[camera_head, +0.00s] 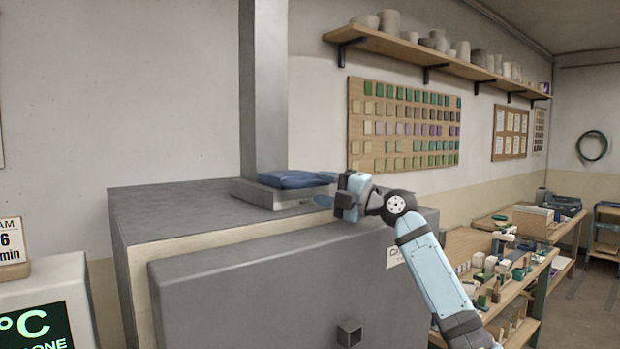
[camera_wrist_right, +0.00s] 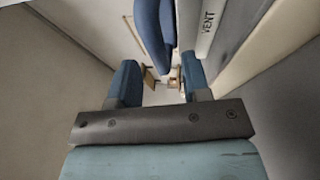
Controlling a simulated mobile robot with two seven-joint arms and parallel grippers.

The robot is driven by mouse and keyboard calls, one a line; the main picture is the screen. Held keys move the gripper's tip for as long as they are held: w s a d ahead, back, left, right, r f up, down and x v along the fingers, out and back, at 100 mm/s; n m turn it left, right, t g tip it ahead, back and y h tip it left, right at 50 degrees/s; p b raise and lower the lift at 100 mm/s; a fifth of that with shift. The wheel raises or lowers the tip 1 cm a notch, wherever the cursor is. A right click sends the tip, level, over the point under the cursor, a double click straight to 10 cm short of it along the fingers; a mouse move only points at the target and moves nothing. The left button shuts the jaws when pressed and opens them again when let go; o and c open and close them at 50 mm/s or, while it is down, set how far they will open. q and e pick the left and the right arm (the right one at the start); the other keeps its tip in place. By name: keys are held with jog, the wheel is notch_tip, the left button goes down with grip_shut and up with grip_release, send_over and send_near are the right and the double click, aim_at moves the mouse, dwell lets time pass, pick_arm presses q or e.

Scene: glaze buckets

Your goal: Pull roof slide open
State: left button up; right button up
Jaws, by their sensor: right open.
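The roof slide (camera_head: 247,194) is a flat grey plate around the foot of the grey flue (camera_head: 263,90), on top of the kiln (camera_head: 165,212). A dark blue, pad-like thing (camera_head: 290,179) lies on its near right part. My right gripper (camera_head: 324,189) is open at the slide's right end, fingers pointing left. In the right wrist view, the blue thing (camera_wrist_right: 155,30) reaches between the two fingers (camera_wrist_right: 160,82), and a pale face marked VENT (camera_wrist_right: 207,25) runs beside it. I cannot tell whether the fingers touch either. My left gripper is not in view.
The kiln's grey front (camera_head: 250,290) has a square knob (camera_head: 349,334). A workbench (camera_head: 475,245) with many small items stands at the right. A shelf of pots (camera_head: 440,62) and a tile board (camera_head: 405,125) are on the back wall.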

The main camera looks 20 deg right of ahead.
aim_at(315, 184)
jog(key=x, duration=0.3)
jog(key=shift+r+p, duration=0.15)
jog(key=shift+p, duration=0.2)
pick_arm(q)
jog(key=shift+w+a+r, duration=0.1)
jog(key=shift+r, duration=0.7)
pick_arm(e)
jog(key=shift+w+a, duration=0.2)
